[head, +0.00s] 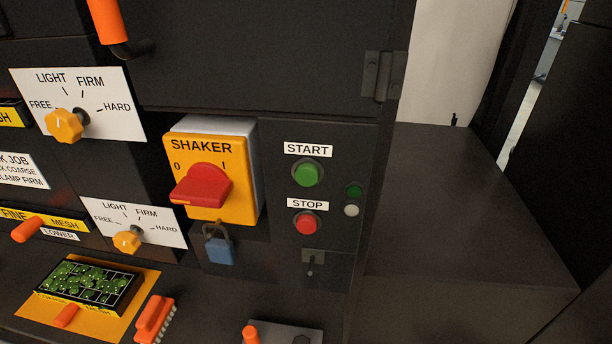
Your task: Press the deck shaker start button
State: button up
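The green start button (308,173) sits on the dark control panel, under a white START label (308,150). The red stop button (307,223) is below it, under a STOP label (306,204). To their left is the yellow SHAKER switch box (241,196) with a red rotary handle (203,186), which lies slanted, its long end toward the lower left. A dark green lamp (354,191) and a pale round lamp (351,210) sit right of the buttons. My gripper is not in view, and nothing covers the start button.
A blue padlock (219,250) hangs below the switch box. Yellow knobs (64,125) on white dial plates are at left. An orange handle (109,20) projects at the top. An orange brush (154,319) and a green-patterned tray (88,287) lie below. A bare dark surface (460,200) extends right.

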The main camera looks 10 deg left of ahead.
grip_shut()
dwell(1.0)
